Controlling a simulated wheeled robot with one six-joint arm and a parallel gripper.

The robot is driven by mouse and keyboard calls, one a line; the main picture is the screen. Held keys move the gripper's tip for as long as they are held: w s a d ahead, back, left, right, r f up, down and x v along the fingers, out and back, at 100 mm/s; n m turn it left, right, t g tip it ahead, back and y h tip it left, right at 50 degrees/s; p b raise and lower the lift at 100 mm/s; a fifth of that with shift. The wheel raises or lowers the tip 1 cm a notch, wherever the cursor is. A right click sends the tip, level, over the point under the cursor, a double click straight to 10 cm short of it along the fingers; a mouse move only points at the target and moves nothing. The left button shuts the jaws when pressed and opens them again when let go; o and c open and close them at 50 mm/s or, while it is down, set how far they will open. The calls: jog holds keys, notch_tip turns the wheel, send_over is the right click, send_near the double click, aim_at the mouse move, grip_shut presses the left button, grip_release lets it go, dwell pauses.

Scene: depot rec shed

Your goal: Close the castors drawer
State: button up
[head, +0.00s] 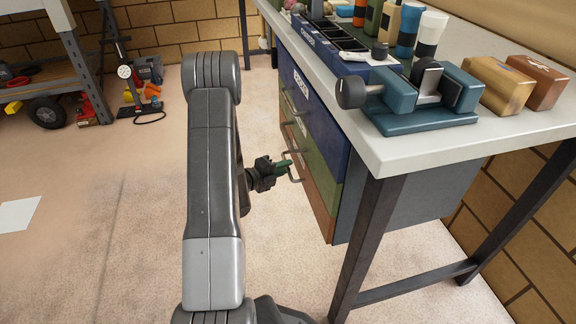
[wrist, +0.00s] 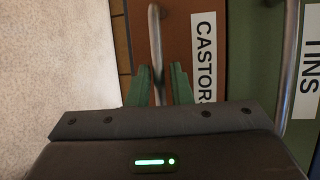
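The castors drawer (head: 322,208) is the orange-brown bottom drawer under the workbench. Its front and "CASTORS" label (wrist: 204,58) show in the wrist view. It looks about in line with the drawers above; I cannot tell whether a small gap is left. Its grey bar handle (wrist: 154,28) runs down between the two green fingers of my gripper (wrist: 161,75). The fingers stand apart with a gap on each side of the bar, and hold nothing. In the head view my gripper (head: 284,165) is at the drawer front, beside the handles.
The green tins drawer (wrist: 300,110) is directly above, with its own handle (wrist: 289,70). A blue drawer (head: 301,90) is above that. The bench top (head: 440,145) and dark legs (head: 365,240) are at the right.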

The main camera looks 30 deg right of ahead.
jog(key=p+v, duration=0.2)
jog(key=v, duration=0.9)
jog(key=shift+a, duration=0.4)
jog(key=shift+s, duration=0.1)
jog(key=b+x, duration=0.3)
jog(key=x, duration=1)
jog(key=shift+d, duration=0.4)
jog(key=shift+w, duration=0.2)
